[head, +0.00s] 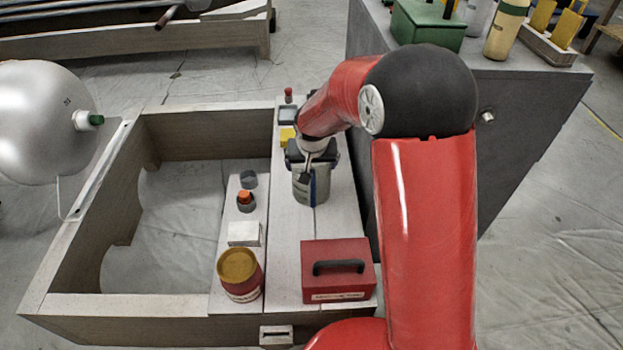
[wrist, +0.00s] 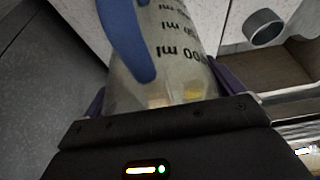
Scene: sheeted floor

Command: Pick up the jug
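The jug (head: 311,190) is a clear, greyish measuring jug with a blue handle and dark volume marks. In the head view it is on the pale plank at the right of the wooden frame, and its upper part is hidden by my gripper (head: 312,160). In the wrist view the jug (wrist: 180,50) fills the middle, with the blue handle towards the upper left. My gripper's purple fingers are on either side of the jug, close to its walls. I cannot tell whether they press on it.
A red toolbox (head: 338,272) and a red tin with a yellow top (head: 240,275) stand nearer. A white block (head: 244,234) and small caps lie to the left. A grey cabinet (head: 450,100) rises to the right. A silver tank (head: 45,120) is at the far left.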

